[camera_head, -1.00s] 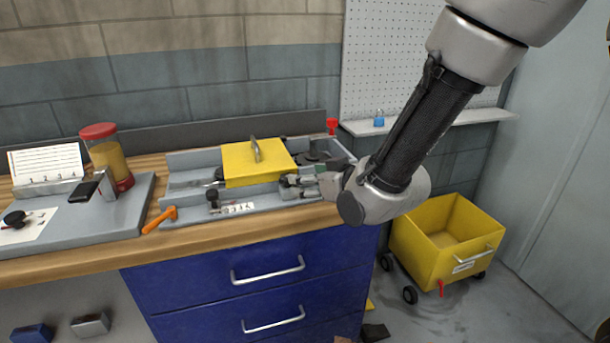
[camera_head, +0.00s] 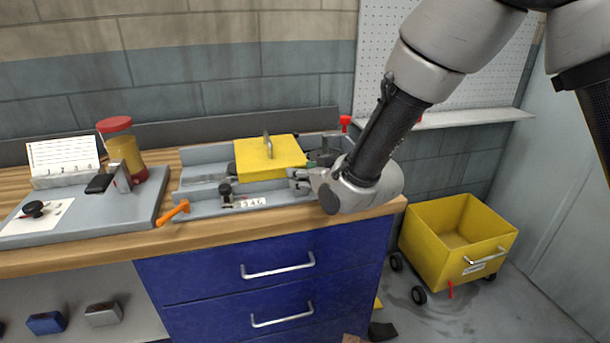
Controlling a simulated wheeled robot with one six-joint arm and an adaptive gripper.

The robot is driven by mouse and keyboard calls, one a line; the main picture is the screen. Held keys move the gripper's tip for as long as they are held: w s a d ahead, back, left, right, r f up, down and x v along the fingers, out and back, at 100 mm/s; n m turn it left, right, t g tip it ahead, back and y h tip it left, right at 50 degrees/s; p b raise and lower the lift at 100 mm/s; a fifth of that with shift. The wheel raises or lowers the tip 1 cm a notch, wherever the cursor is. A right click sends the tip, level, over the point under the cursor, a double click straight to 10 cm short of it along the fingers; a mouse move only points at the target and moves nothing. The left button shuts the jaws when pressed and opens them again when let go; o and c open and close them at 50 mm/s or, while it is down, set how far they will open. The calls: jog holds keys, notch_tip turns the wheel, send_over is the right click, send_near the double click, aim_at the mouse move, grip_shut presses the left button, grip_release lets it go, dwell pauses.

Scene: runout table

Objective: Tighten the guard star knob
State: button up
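The yellow guard (camera_head: 285,160) with its upright handle (camera_head: 267,145) lies over the grey runout fixture (camera_head: 190,190) on the bench. A small black knob (camera_head: 226,189) stands on the fixture's front rail, left of the white number label. I cannot tell for sure whether it is the guard star knob. My gripper (camera_head: 297,181) reaches in from the right, low beside the guard's front right corner. Its fingers are small and partly merge with the grey fixture, so their opening and any contact are unclear. My wrist hides the fixture's right end.
An orange lever (camera_head: 172,213) sticks out at the fixture's front left. Further left are a grey plate with another black knob (camera_head: 33,209), a red-lidded jar (camera_head: 122,150) and a card stand (camera_head: 62,160). A yellow cart (camera_head: 455,240) stands on the floor at right.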

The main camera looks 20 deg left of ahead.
jog(key=c, duration=0.4)
jog(key=shift+a+r+m+t+h, duration=0.1)
jog(key=shift+a+m+t+h, duration=0.1)
jog(key=shift+m+t+h, duration=0.3)
jog(key=shift+c, duration=0.2)
jog(key=shift+s+m+t, duration=0.1)
jog(key=shift+m+t, duration=0.3)
jog(key=shift+d, duration=0.1)
jog(key=o, duration=1)
